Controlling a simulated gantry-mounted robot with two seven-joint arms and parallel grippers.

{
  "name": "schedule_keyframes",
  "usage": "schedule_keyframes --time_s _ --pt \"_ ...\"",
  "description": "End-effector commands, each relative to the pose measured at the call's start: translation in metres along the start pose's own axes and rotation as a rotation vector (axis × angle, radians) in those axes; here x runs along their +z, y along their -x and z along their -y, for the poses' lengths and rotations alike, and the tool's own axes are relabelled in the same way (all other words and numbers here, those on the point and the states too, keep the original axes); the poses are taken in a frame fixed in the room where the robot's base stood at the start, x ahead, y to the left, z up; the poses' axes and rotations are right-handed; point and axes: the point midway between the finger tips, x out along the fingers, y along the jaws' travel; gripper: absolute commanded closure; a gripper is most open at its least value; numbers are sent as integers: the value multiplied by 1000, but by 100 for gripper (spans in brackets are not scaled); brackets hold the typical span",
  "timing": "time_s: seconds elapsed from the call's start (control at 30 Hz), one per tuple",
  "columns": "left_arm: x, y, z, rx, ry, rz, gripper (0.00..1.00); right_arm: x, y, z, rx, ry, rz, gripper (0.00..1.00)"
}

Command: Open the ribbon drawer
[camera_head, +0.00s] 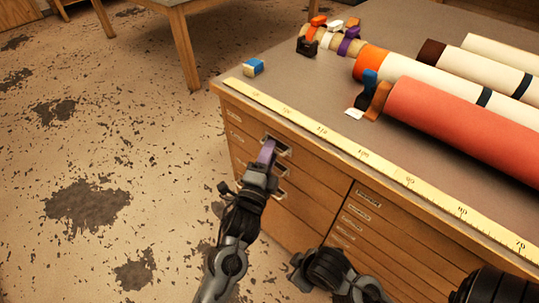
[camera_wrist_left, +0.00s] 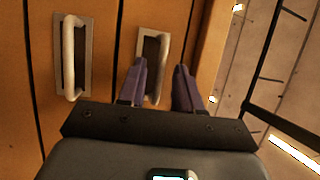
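The wooden cabinet's left column has several drawers with metal pull handles; their small labels are too small to read, so I cannot tell which one is the ribbon drawer. My left gripper (camera_head: 266,152) is at the top handle (camera_head: 277,146) of this column. In the left wrist view its two purple fingers (camera_wrist_left: 162,85) are apart, with a drawer handle (camera_wrist_left: 163,60) showing in the gap between them. I cannot tell if they touch it. A neighbouring handle (camera_wrist_left: 73,58) shows to the left. The drawers look shut. My right gripper's fingers are not visible.
A yellow measuring tape (camera_head: 365,154) runs along the cabinet top's front edge. A red roll (camera_head: 460,120), other rolls and a small blue block (camera_head: 253,67) lie on top. A wooden table (camera_head: 180,45) stands behind. The floor left of the cabinet is clear.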

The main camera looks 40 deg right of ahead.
Motion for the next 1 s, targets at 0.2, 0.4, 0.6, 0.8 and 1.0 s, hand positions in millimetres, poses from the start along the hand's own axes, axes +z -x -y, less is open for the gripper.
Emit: schedule_keyframes --time_s 0.2,0.4,0.6,0.8,1.0 --pt "0 -4 0 1 0 0 66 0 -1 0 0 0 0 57" --pt "0 -4 0 1 0 0 74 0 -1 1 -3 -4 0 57" --pt "0 -3 0 1 0 0 100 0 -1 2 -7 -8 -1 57" --pt "0 -3 0 1 0 0 100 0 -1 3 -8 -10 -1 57" --pt "0 -3 0 1 0 0 100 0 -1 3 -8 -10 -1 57"
